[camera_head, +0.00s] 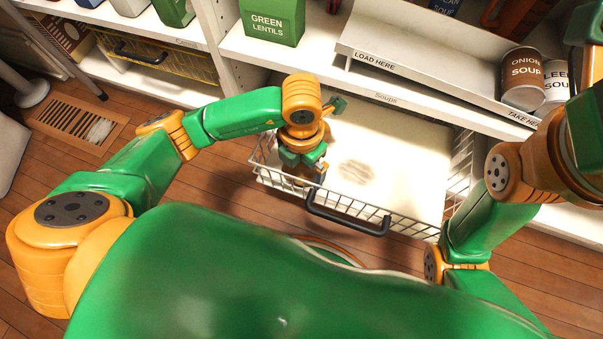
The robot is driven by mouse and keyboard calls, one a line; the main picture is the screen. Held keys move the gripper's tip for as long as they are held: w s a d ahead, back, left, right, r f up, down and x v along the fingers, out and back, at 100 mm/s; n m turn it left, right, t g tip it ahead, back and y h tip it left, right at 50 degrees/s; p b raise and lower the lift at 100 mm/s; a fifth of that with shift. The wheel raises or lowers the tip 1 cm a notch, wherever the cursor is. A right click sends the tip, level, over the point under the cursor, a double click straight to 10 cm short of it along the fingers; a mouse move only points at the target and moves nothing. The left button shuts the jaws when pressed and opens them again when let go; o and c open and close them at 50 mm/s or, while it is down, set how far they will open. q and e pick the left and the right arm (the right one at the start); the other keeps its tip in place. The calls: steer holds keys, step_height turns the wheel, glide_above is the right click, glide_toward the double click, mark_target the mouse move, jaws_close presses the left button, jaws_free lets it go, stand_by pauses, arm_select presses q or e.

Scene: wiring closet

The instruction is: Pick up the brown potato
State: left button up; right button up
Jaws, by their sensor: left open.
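I cannot make out a brown potato in this view. My left gripper (318,172) points down over the left front part of a white wire basket (257,172), which is pulled out below the shelf. The jaws are open, but they are small and partly hidden by my own wrist, and so is the spot right under them. A faint brownish patch (355,172) shows on the basket's pale bottom, right of the gripper; it looks flat, like a stain or shadow. My right arm comes in at the right edge, and its gripper is out of view.
A black handle (347,221) is on the basket's front. Above it, a white shelf holds a green lentils box (271,22) and a sloped soup rack (425,62) with cans such as onion soup (522,80). A yellow basket (160,58) is at upper left. The basket's middle and right look clear.

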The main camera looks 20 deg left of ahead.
arm_select(q)
steer(key=shift+f, duration=0.15)
steer(key=c, duration=1.2)
steer(key=shift+c, duration=0.2)
